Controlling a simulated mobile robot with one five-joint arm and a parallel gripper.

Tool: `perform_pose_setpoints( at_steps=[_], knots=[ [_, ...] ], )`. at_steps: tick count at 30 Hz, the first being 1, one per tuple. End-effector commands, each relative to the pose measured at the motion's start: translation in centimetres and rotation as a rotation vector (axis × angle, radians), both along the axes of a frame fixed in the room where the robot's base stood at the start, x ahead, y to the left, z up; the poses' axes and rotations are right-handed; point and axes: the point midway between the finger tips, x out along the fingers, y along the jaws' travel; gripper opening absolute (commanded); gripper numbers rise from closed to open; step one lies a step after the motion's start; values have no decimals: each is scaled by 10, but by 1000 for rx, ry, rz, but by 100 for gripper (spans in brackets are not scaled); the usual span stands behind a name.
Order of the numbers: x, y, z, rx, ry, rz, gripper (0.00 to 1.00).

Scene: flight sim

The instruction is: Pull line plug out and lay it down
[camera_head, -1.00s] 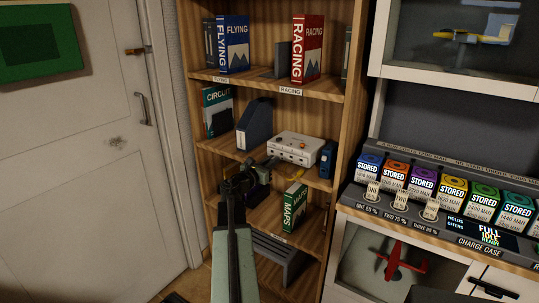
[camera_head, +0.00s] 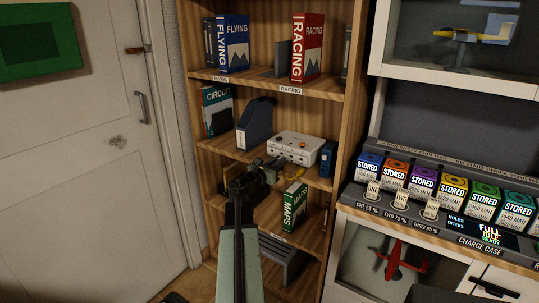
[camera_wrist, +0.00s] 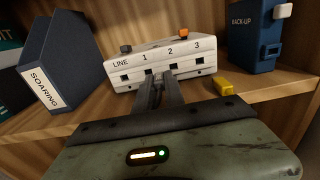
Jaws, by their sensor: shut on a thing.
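A white socket box (camera_head: 295,149), marked LINE, 1, 2 and 3, stands on a wooden shelf; it also shows in the wrist view (camera_wrist: 160,64). A small dark opening shows under the LINE label. My gripper (camera_wrist: 158,86) is in front of the box, around sockets 1 and 2 in the picture. It also shows in the head view (camera_head: 274,164). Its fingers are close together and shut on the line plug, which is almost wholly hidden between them.
A blue SOARING file holder (camera_wrist: 55,68) stands left of the box, and a blue BACK-UP unit (camera_wrist: 256,34) stands right. The MAPS book (camera_head: 294,206) is on the shelf below. Bare shelf shows near the front edge (camera_wrist: 275,90).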

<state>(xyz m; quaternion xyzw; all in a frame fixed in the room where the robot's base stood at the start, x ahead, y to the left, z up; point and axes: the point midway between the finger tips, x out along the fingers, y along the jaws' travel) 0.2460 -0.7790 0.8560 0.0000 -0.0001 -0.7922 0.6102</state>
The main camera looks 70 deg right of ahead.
Motion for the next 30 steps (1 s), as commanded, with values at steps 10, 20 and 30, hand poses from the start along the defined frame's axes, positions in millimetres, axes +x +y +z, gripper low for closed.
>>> perform_pose_setpoints(
  at_steps=[10,20,30],
  knots=[
    [0,0,-14,0,0,0,0],
    [0,0,-23,0,0,0,0],
    [0,0,-22,0,0,0,39]
  ],
)
